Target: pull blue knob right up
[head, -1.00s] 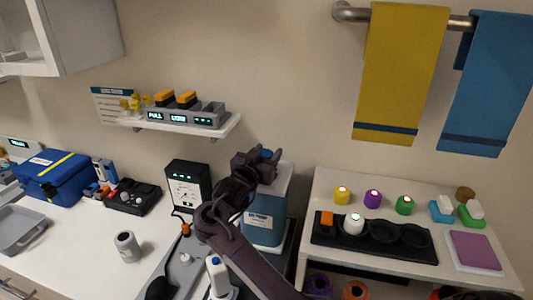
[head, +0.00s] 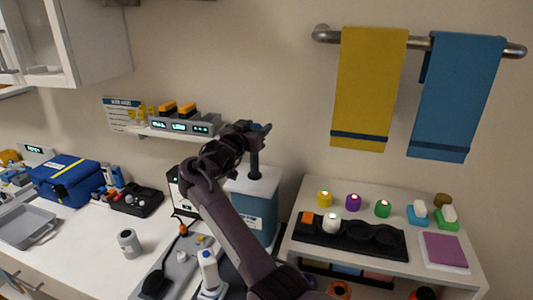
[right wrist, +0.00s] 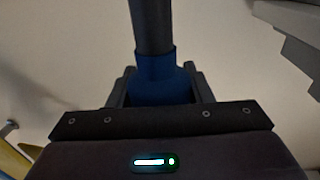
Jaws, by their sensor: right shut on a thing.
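The blue knob (head: 257,126) sits on top of a dark rod (head: 254,165) that rises from the white top of a blue container (head: 255,210). My right gripper (head: 262,130) is shut on the knob, well above the container top. In the right wrist view the blue knob (right wrist: 160,82) is between the gripper fingers (right wrist: 160,90), with the dark rod (right wrist: 152,25) running out from it. The gripper partly hides the knob in the head view. My left gripper is not in view.
A wall shelf (head: 165,133) with a grey display unit (head: 185,125) is close left of the gripper. A black meter box stands behind my arm. A white stand (head: 300,252) with coloured knobs is to the right. Yellow (head: 368,90) and blue (head: 450,100) towels hang above it.

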